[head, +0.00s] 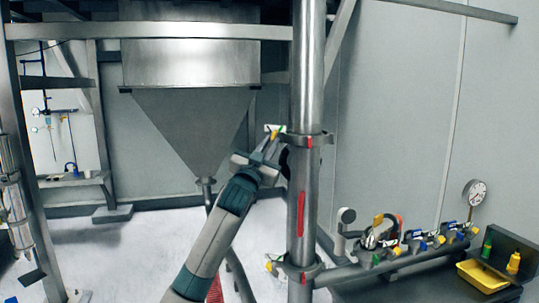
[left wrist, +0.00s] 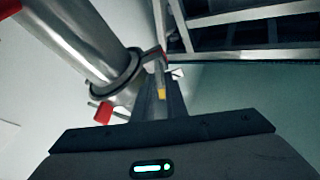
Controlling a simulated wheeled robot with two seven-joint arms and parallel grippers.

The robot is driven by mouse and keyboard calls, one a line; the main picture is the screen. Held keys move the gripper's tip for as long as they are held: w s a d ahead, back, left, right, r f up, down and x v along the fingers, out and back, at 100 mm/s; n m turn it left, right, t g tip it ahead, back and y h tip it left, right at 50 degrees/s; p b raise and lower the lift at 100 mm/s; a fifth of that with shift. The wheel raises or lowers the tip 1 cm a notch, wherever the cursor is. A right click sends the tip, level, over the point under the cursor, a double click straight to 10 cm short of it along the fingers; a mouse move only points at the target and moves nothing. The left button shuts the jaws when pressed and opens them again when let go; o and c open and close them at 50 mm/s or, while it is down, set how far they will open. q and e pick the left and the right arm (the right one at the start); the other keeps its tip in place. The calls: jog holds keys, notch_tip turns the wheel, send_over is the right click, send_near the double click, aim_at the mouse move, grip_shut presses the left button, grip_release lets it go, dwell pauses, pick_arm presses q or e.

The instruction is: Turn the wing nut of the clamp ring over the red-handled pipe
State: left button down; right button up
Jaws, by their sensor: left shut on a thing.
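The upright steel pipe (head: 302,175) stands right of centre and has a long red handle (head: 300,213) on its front. The upper clamp ring (head: 317,140) sits around the pipe above that handle; it also shows in the left wrist view (left wrist: 130,78). Its wing nut (head: 275,131), with a yellow part, sticks out on the left side of the ring. My left gripper (head: 272,145) is at this nut, shut on it. In the left wrist view a yellow bit (left wrist: 162,94) shows between the fingers (left wrist: 160,90). The fingers hide most of the nut. My right gripper is not in view.
A lower clamp ring (head: 296,270) with red and yellow parts is on the same pipe. A steel hopper (head: 190,115) hangs behind my left arm. Valves and a gauge (head: 474,192) line the bench at right, near a yellow tray (head: 480,277) and small bottles.

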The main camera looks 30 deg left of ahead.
pick_arm(q)
jog(key=shift+w+d+n+g+y+b, duration=0.15)
jog(key=shift+n+g+y+b, duration=0.85)
jog(key=shift+n, duration=1.85)
jog(key=shift+s+d+n+g+y+b, duration=0.1)
jog(key=shift+n+g+y+b, duration=0.25)
jog(key=shift+n+y, duration=1.85)
jog(key=shift+w+d+n+g+y+b, duration=0.15)
jog(key=shift+n+g+y+b, duration=0.55)
jog(key=shift+n, duration=2.75)
jog(key=shift+r, duration=0.1)
jog(key=c, duration=1.9)
grip_release()
jog(key=shift+s, duration=0.1)
